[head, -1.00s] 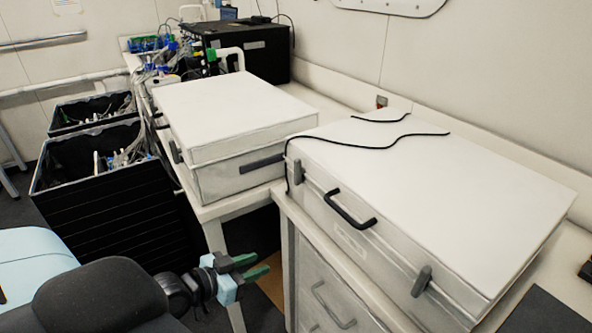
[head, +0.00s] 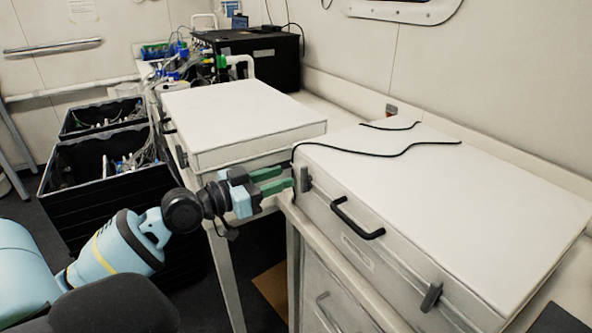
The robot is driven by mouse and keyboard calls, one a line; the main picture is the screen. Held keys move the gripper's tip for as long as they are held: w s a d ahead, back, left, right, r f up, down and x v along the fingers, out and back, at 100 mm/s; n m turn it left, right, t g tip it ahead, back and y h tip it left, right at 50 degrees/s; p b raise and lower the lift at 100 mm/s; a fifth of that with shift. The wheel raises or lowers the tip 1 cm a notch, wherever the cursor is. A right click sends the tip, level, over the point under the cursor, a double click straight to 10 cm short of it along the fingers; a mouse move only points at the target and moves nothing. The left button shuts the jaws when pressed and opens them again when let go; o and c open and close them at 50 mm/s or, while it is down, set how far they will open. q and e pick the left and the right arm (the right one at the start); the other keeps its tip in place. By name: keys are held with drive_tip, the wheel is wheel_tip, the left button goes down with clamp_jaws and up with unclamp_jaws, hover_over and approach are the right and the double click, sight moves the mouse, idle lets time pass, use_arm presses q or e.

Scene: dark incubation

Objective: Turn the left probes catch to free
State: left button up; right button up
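The white case (head: 440,195) nearest me lies closed on the bench, with a black handle (head: 355,219) on its front. A grey catch (head: 306,181) is at the left end of that front and stands about upright. A second grey catch (head: 431,297) is at the right end. I cannot read a label that says which case is the probes one. My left gripper (head: 287,177) is open, with a gap between its green fingers. Its tips are just left of the left catch and look apart from it. My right gripper is not in view.
A second white case (head: 240,115) lies closed behind, partly hidden by my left gripper. A black cable (head: 400,150) lies over the near case's lid. Black crates (head: 108,160) stand on the floor at left. Drawers (head: 330,290) are under the near case.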

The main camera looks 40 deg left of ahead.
sight(301, 171)
use_arm(q)
drive_tip(key=shift+p+x, duration=0.5)
drive_tip(key=shift+x, duration=2.2)
clamp_jaws()
